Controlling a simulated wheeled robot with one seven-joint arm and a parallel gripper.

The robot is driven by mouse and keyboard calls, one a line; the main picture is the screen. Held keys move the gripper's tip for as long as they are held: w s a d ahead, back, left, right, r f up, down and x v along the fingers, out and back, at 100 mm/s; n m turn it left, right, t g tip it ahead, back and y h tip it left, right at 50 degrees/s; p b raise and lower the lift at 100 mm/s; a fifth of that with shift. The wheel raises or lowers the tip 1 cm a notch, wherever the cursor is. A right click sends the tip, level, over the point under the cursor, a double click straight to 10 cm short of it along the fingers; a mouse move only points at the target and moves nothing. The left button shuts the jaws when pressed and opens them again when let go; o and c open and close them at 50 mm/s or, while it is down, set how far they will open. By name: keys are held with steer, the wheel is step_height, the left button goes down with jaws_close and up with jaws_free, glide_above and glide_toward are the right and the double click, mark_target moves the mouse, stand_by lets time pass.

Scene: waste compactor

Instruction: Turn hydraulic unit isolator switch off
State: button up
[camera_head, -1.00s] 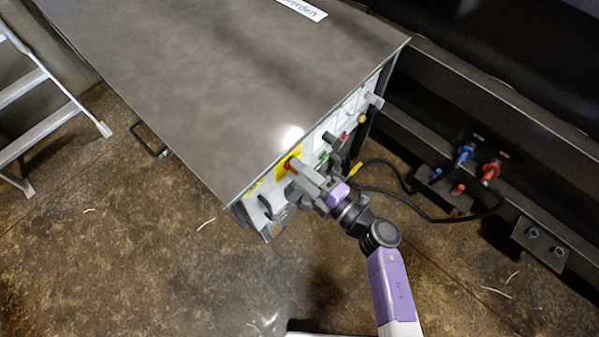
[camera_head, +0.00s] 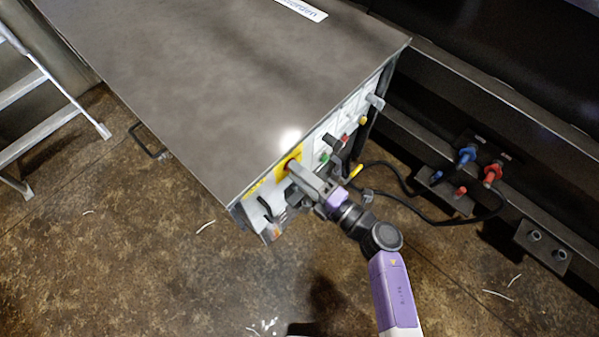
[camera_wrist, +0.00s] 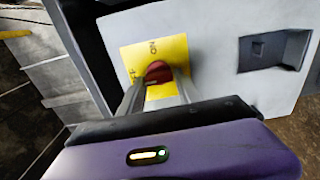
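The isolator switch is a red knob (camera_wrist: 158,72) on a yellow plate (camera_wrist: 165,52) in the wrist view. The plate has an ON mark near its top and another mark, partly hidden, at its left. In the head view the yellow plate (camera_head: 290,153) is on the near side panel of the large grey cabinet. My gripper (camera_head: 298,170) reaches it from the lower right. In the wrist view my gripper's fingers (camera_wrist: 160,84) lie on both sides of the red knob and appear closed on it. The fingers partly hide the knob and the lower plate.
The cabinet's grey top (camera_head: 220,80) overhangs the panel. Green (camera_head: 324,158) and red (camera_head: 345,138) buttons and other controls are close to my gripper. A black cable (camera_head: 405,200) runs to the right, near blue and red connectors (camera_head: 491,173). A ladder (camera_head: 45,110) stands at left.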

steer(key=shift+o, duration=1.3)
steer(key=shift+d, duration=0.1)
steer(key=v, duration=0.7)
steer(key=shift+s+d, duration=0.25)
